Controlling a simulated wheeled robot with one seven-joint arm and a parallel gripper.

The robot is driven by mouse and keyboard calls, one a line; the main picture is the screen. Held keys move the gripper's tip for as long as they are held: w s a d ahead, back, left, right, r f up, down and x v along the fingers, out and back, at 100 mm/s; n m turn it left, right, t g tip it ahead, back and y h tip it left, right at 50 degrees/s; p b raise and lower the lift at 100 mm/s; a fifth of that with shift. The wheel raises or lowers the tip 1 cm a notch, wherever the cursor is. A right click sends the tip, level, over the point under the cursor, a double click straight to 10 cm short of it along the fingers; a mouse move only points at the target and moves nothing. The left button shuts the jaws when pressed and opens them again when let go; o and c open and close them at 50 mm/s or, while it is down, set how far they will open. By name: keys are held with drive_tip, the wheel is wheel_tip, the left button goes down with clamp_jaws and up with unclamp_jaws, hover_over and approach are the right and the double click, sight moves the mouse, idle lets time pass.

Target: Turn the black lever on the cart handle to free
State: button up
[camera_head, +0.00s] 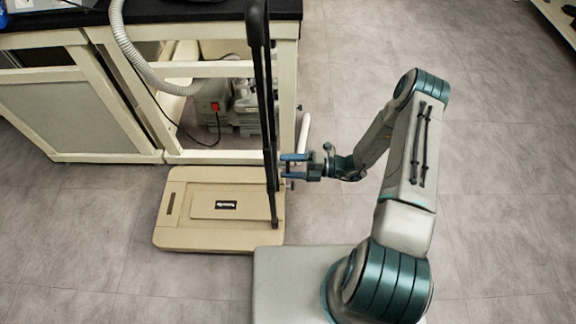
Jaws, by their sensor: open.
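The cart has a flat tan platform (182,237) on the floor and a tall black handle (265,110) rising from its right side. My gripper (285,166) is just right of the handle's lower part, pointing left, with its two fingers apart. The fingertips are very close to the handle bars; I cannot tell whether they touch. I cannot clearly make out the black lever against the black handle and the fingers. I cannot tell how it is turned.
A cream-framed bench (292,90) with a black top stands behind the cart. A pump with a red switch (214,106) sits under it, and a grey corrugated hose (133,55) hangs in front. The floor to the right is clear.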

drive_tip(key=d+p, duration=0.1)
drive_tip(key=d, duration=1.2)
drive_tip(key=shift+s+d, duration=0.2)
drive_tip(key=shift+s, duration=0.05)
drive_tip(key=s+a+r+n+g+h+p, duration=0.1)
drive_tip(key=s+r+n+g+h+p, duration=0.15)
drive_tip(key=r+n+h+p, duration=0.95)
drive_tip(key=s+a+r+n+g+y+b, duration=0.2)
drive_tip(key=r+n, duration=0.5)
drive_tip(key=r, duration=1.3)
drive_tip(key=s+d+r+n+t+h+p, duration=0.1)
drive_tip(key=s+r+n+t+h+p, duration=0.1)
drive_tip(key=r, duration=0.6)
drive_tip(key=s+d+r+n+t+h+p, duration=0.1)
drive_tip(key=s+r+n+t+h+p, duration=0.1)
drive_tip(key=s+r+n+p, duration=0.3)
drive_tip(key=s+d+r+n+t+h+p, duration=0.1)
drive_tip(key=s+r+n+h+p, duration=0.3)
drive_tip(key=r+n, duration=0.6)
wheel_tip(320, 180, up, 3)
drive_tip(key=shift+s+r+t+p, duration=0.15)
drive_tip(key=shift+r+t+p, duration=0.05)
drive_tip(key=shift+t+p, duration=0.6)
